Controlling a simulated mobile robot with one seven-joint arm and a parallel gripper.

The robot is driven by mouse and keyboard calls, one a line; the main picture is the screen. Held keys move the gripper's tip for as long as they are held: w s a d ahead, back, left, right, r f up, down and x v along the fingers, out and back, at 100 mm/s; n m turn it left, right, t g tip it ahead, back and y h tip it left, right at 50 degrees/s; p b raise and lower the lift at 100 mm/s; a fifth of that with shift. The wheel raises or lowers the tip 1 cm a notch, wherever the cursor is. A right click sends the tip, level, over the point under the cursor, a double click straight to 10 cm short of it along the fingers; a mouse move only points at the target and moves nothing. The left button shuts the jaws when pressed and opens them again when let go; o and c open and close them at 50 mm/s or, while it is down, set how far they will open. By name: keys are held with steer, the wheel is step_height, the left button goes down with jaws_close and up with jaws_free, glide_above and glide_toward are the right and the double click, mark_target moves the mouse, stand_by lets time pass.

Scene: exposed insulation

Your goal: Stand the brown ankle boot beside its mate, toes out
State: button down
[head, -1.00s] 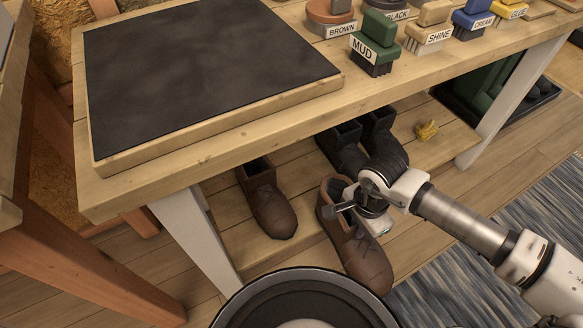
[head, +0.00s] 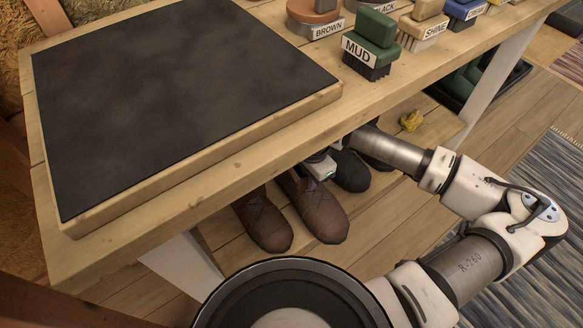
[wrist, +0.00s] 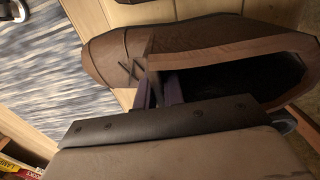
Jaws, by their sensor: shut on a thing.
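The held brown ankle boot (head: 320,212) is just right of its brown mate (head: 263,222) on the low shelf under the bench. Both toes point outward, toward the open front. The two boots look close together or touching; I cannot tell which. The held boot looks upright; whether its sole rests on the shelf I cannot tell. My gripper (head: 316,170) is at its upper part, partly hidden under the bench top, and is shut on it. The wrist view shows the held boot (wrist: 115,50) with its laces and dark opening close to my fingers.
A black boot pair (head: 350,172) stands right of the held boot, close to my gripper and partly behind my arm. The bench top (head: 190,205) overhangs the shelf. A yellow crumpled thing (head: 411,121) lies farther right. Bare shelf (head: 375,215) lies front right.

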steer(key=w+a, duration=0.1)
steer(key=w, duration=0.1)
steer(key=w+a, duration=0.2)
steer(key=w+a+b, duration=0.1)
steer(key=w, duration=0.1)
steer(key=shift+a, duration=0.2)
steer(key=shift+f+b, duration=0.8)
steer(key=shift+f, duration=0.9)
steer(key=shift+f, duration=0.15)
steer(key=c, duration=2)
jaws_free()
steer(key=shift+f, duration=0.1)
steer(key=o, duration=0.5)
